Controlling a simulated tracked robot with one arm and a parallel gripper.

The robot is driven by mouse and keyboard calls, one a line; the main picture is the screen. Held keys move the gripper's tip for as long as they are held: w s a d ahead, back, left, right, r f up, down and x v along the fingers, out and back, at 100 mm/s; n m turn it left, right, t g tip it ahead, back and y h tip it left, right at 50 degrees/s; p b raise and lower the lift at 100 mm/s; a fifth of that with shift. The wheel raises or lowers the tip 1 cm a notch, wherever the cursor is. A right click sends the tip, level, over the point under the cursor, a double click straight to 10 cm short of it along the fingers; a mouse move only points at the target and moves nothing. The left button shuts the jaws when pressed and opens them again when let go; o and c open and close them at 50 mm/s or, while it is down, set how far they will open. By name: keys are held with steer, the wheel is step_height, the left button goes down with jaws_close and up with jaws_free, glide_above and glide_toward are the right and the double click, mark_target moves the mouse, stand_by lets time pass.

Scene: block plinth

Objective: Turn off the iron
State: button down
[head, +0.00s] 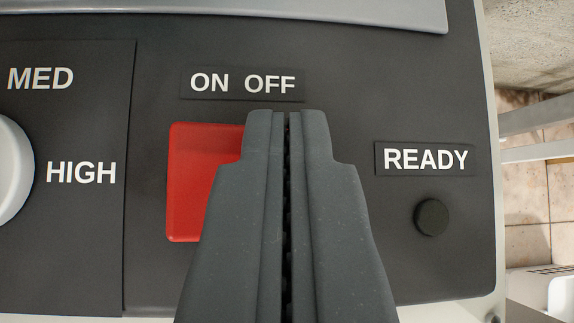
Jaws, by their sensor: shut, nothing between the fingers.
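The iron's dark control panel (400,90) fills most of the head view. A red rocker switch (188,185) sits below the "ON OFF" label (242,84). My gripper (287,115) is shut and empty, with its tips just below the "OFF" word. It covers the right part of the switch. I cannot tell whether the tips touch the switch, or which side of it is pressed.
A white dial (12,170) with "MED" and "HIGH" marks is at the left edge. A dark round "READY" lamp (431,217) is to the right of my gripper. Beyond the panel's right edge is a tiled floor (525,195) with pale bars.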

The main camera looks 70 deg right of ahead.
steer(key=shift+w+a+r, duration=0.1)
steer(key=shift+a+r, duration=0.05)
steer(key=shift+a, duration=0.2)
steer(key=shift+d+r, duration=0.1)
steer(key=shift+r, duration=0.5)
steer(key=r+p, duration=0.1)
steer(key=r, duration=0.2)
steer(key=shift+d+p, duration=0.2)
steer(key=shift+p, duration=0.1)
steer(key=s+d+p+v, duration=0.1)
steer(key=d+v, duration=0.1)
steer(key=v, duration=0.7)
steer(key=shift+s, duration=0.35)
steer(key=shift+a+r, duration=0.1)
steer(key=shift+r, duration=0.05)
